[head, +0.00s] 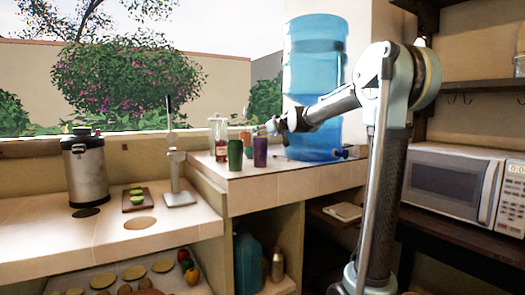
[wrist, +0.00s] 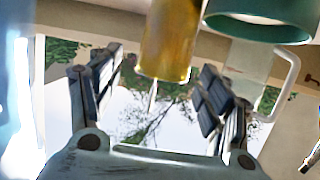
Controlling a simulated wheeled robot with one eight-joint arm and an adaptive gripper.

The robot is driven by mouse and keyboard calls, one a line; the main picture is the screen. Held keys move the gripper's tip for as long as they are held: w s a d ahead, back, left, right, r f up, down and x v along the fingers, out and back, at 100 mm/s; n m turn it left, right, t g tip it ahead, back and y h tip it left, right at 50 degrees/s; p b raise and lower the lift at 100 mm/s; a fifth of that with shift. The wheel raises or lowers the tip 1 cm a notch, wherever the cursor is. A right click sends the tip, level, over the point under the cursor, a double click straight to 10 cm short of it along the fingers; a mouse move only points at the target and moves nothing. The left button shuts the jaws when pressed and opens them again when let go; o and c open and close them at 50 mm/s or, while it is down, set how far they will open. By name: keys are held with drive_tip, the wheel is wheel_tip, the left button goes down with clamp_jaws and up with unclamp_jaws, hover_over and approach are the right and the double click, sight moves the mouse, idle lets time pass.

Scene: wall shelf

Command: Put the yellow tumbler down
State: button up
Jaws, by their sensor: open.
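The yellow tumbler (wrist: 172,40) shows large in the wrist view, which appears upside down. It lies between the lines of my open fingers, with a gap on both sides, and its far end is cut off by the frame edge. In the head view a small orange-yellow patch of the tumbler (head: 246,138) shows behind the green cup, its base hidden. My gripper (wrist: 163,60) is open and holds nothing. In the head view my gripper (head: 259,130) is small, beside the tumbler above the raised counter.
A green cup (head: 235,154) and a purple cup (head: 260,152) stand in front of the tumbler. A glass jug (head: 220,140) is to the left, a big blue water bottle (head: 313,90) to the right. The raised counter (head: 235,184) has bare room at its front.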

drive_tip(key=shift+x, duration=1.75)
clamp_jaws()
drive_tip(key=shift+r, duration=0.1)
